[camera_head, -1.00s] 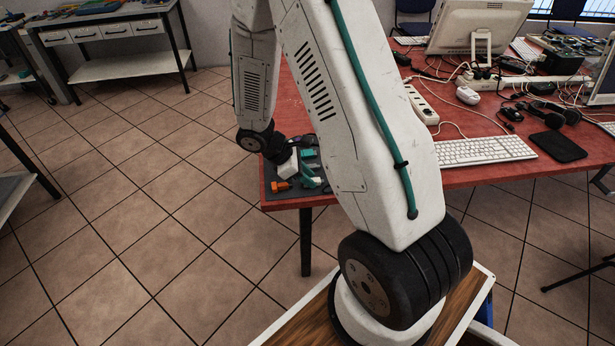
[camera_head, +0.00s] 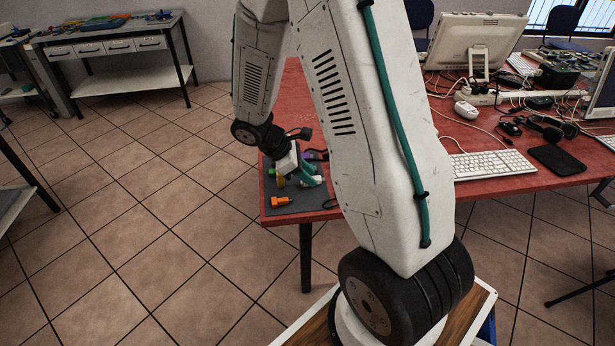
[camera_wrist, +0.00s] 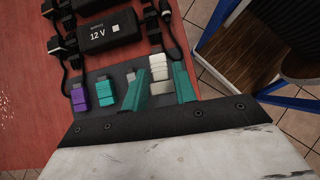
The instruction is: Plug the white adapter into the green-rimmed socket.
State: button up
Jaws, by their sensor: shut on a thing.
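My gripper (camera_wrist: 159,76) has teal fingers on both sides of a white adapter (camera_wrist: 158,66) and is shut on it. In the head view my gripper (camera_head: 309,172) is low over the grey mat at the near left corner of the red table, and the adapter cannot be made out there. In the wrist view the adapter is close to the mat; I cannot tell whether it touches. I cannot make out a green-rimmed socket in either current view.
Purple (camera_wrist: 78,98) and teal (camera_wrist: 105,92) adapters lie left of my gripper. A black 12 V box (camera_wrist: 106,30) with cables lies beyond. An orange adapter (camera_head: 281,201) lies on the mat (camera_head: 312,201). A keyboard (camera_head: 492,164) and cables occupy the table's right side.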

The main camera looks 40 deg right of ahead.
jog(key=o, duration=0.4)
jog(key=shift+c, duration=0.2)
jog(key=c, duration=0.4)
jog(key=shift+o, duration=0.2)
